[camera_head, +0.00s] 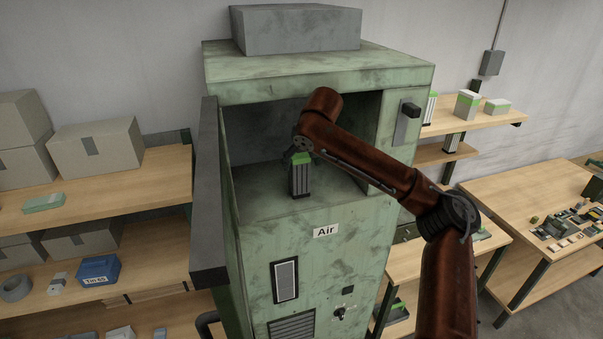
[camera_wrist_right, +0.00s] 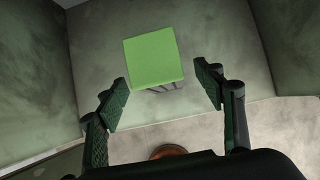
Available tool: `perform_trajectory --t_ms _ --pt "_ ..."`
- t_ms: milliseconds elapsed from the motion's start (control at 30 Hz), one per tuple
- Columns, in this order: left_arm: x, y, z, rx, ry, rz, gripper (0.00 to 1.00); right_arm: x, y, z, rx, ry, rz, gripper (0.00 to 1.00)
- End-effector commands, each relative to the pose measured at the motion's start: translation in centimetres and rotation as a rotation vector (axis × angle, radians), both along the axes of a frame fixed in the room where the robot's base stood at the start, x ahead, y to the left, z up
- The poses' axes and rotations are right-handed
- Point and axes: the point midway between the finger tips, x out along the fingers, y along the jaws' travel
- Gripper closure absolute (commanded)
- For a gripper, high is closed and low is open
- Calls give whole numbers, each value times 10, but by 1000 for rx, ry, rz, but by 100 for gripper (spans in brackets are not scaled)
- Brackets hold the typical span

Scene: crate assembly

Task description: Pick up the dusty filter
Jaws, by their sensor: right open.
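The filter (camera_head: 300,177), a grey pleated block with a bright green top, stands upright on the floor of the open compartment in the green machine (camera_head: 290,240) marked "Air". I cannot make out dust on it. My right gripper (camera_head: 297,156) is at the filter's top, partly hidden by my rust-brown arm. In the right wrist view, the green top (camera_wrist_right: 153,61) lies ahead of and between the open fingers of my right gripper (camera_wrist_right: 165,92), apart from both fingers. My left gripper is not in view.
The compartment walls (camera_wrist_right: 285,45) close in on the sides. The machine's door (camera_head: 208,190) stands open at the left. Shelves with boxes (camera_head: 95,145) are at the left. At the right, a shelf holds more green-topped blocks (camera_head: 466,105), and a table (camera_head: 520,205) carries small parts.

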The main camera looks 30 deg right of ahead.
Motion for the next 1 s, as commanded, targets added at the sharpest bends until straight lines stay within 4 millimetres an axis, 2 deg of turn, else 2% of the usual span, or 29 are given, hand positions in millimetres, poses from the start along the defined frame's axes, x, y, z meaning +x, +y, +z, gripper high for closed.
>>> perform_trajectory --t_ms 300,433,733,1000 --pt "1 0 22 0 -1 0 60 19 -3 -33 1 2 -4 38" --pt "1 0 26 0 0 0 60 28 -4 -47 3 -2 -3 38" --pt "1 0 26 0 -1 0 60 31 -5 -53 2 -4 -4 38" --pt "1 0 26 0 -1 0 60 31 -5 -53 2 -4 -4 56"
